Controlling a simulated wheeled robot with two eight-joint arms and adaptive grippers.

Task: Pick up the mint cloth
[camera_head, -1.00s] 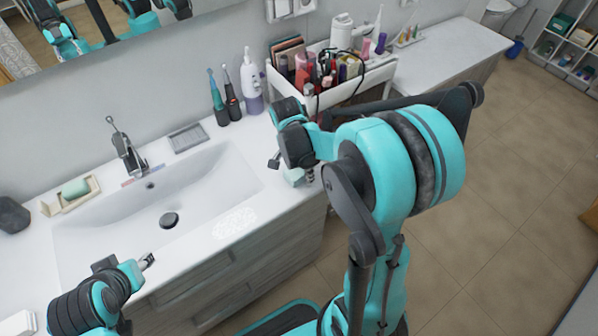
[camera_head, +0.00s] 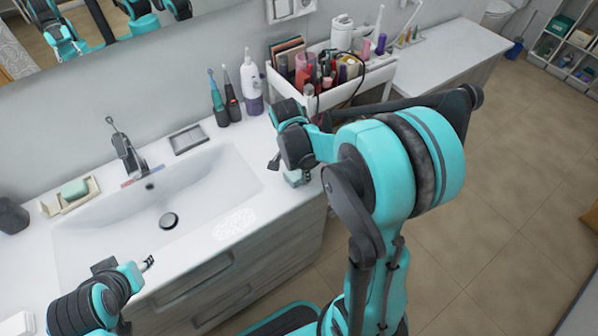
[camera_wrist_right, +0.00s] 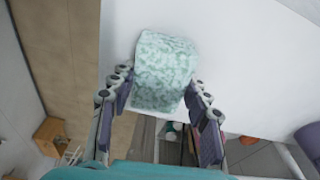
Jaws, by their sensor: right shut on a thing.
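The mint cloth (camera_head: 293,179) is a small pale green, mottled folded block near the counter's front edge, right of the basin. In the right wrist view the mint cloth (camera_wrist_right: 163,72) fills the space between the fingers. My right gripper (camera_head: 290,170) is shut on it, with one finger along each side; the fingers also show in the wrist view (camera_wrist_right: 160,88). In the head view my right gripper hides part of the cloth. My left gripper (camera_head: 127,264) is over the front left of the counter, its fingers apart and empty.
The white basin (camera_head: 205,180) lies left of the cloth. Toothbrushes (camera_head: 232,98) and a white-purple bottle (camera_head: 251,88) stand behind my right gripper. The cosmetics cart (camera_head: 350,88) stands to the right, behind my right arm. A soap dish (camera_head: 78,200) is at the left.

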